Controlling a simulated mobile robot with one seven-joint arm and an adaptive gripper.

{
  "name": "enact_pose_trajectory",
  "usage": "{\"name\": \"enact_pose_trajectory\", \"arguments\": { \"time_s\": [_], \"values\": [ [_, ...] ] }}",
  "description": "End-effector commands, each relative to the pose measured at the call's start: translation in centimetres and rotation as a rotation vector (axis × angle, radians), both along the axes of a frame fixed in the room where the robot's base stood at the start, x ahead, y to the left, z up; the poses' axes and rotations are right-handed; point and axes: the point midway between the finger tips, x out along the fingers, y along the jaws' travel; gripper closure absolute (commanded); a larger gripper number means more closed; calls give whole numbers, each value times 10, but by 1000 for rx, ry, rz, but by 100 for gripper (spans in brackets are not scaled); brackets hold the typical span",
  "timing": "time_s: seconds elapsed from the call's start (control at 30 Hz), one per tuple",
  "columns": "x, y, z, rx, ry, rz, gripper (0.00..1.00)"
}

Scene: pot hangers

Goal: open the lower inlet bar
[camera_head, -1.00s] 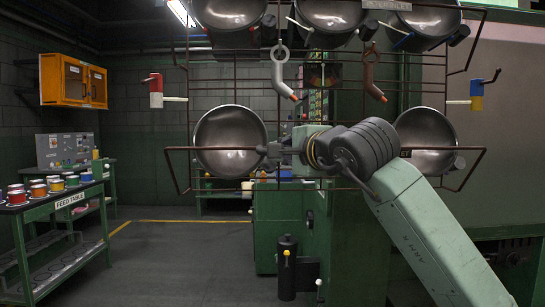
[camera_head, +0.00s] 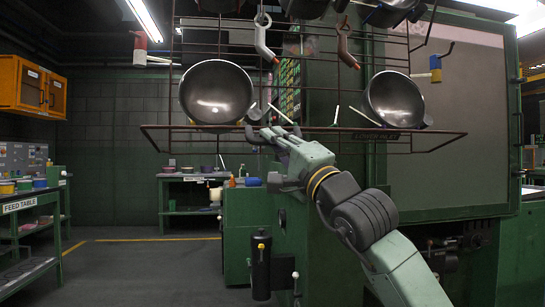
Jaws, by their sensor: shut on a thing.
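The lower inlet bar (camera_head: 205,127) is a long thin brown bar across the bottom front of the wire rack (camera_head: 322,70). Its ends bend back toward the rack as short side arms, and it stands out from the rack toward me. My gripper (camera_head: 257,130) is shut on the bar left of its middle. My arm reaches up to it from the lower right. The dark fingers hide the part of the bar between them.
Two steel pans hang behind the bar, a left pan (camera_head: 216,92) and a right pan (camera_head: 395,98). A grey hook (camera_head: 265,40) and a brown hook (camera_head: 346,44) hang above. A green machine (camera_head: 445,130) stands at right.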

Motion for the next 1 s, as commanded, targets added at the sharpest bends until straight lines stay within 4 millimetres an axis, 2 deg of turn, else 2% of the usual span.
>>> {"name": "enact_pose_trajectory", "arguments": {
  "time_s": [0.03, 0.2, 0.4, 0.7, 1.0],
  "values": [
    [0, 1, -20, 8, -39, 2, 100],
    [0, 0, -41, 29, -174, 1, 100],
    [3, 1, -58, 24, -167, -1, 100],
    [8, 2, -73, 23, -163, 0, 100],
    [9, 2, -75, 23, -162, -1, 100]
  ]
}}
